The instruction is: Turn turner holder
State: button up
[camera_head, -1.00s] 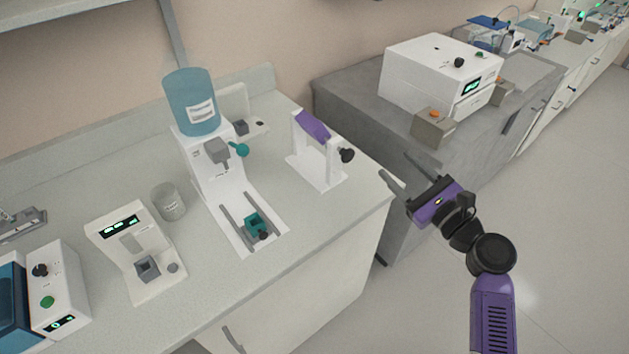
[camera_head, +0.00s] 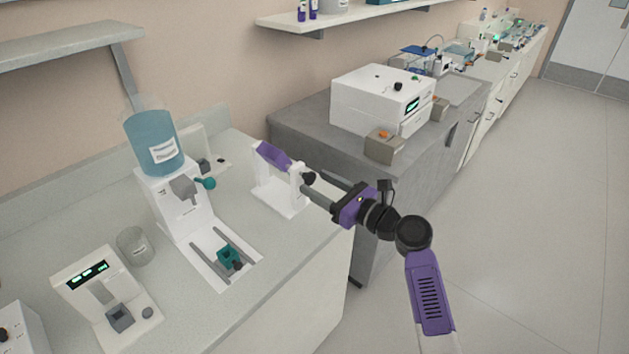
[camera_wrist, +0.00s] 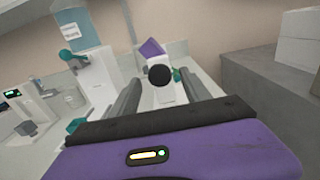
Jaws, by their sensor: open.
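The turner holder is a white stand (camera_head: 283,199) on the right part of the counter. It carries a tilted purple holder (camera_head: 271,155) at its top and a black round knob (camera_head: 308,178) on its right side. My gripper (camera_head: 314,184) is open, with its grey fingers pointing at the knob from the right. In the wrist view the knob (camera_wrist: 159,75) appears between the two open fingers (camera_wrist: 163,88), near their tips, with the purple holder (camera_wrist: 151,48) behind it. I cannot tell whether a finger touches the knob.
A dispenser with a blue tank (camera_head: 153,143) stands left of the stand, a teal block (camera_head: 228,257) on its rails. A glass beaker (camera_head: 134,246) and a white device with a display (camera_head: 90,290) stand farther left. A grey bench (camera_head: 300,126) with a white machine (camera_head: 375,98) is behind.

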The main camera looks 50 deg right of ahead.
jog(key=shift+w, duration=0.85)
grip_shut()
